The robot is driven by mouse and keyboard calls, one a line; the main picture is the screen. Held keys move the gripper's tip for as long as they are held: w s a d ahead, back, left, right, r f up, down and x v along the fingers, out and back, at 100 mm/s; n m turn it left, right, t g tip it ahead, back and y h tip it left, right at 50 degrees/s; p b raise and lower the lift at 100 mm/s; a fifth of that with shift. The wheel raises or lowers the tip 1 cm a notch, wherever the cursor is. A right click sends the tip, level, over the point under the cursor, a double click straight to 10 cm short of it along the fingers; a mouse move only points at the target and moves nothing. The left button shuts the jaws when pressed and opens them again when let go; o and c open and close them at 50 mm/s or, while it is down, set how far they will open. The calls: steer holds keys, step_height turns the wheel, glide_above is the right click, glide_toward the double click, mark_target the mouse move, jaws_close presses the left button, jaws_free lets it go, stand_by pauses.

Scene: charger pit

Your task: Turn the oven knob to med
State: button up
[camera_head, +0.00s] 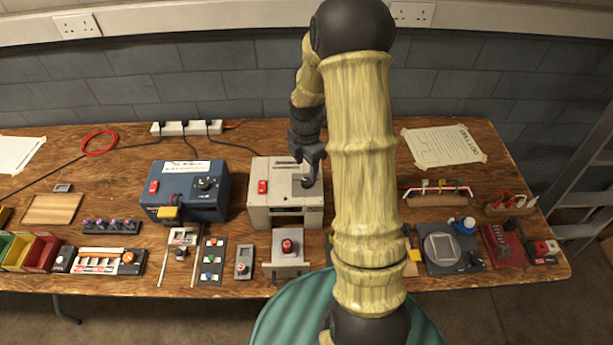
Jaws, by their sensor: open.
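A beige box (262,212), which looks like the oven, stands on the wooden table left of my arm. It has a red switch (262,187) and a dark round knob (307,183) on its top panel. My gripper (310,172) points down at the knob from above and behind. Its jaws are open, with the fingertips at or just above the knob. I cannot tell whether they touch it or stand around it. The gripper partly covers the knob, and any markings are too small to read.
A blue box (217,193) with its own dial stands to the left. A grey unit with a red button (287,247) is in front of the beige box. A power strip (187,128) lies behind.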

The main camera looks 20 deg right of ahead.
mark_target(306, 181)
step_height(306, 181, down, 6)
steer(key=shift+f+p, duration=0.15)
steer(key=shift+p, duration=0.15)
steer(key=shift+c, duration=0.2)
steer(key=c, duration=0.9)
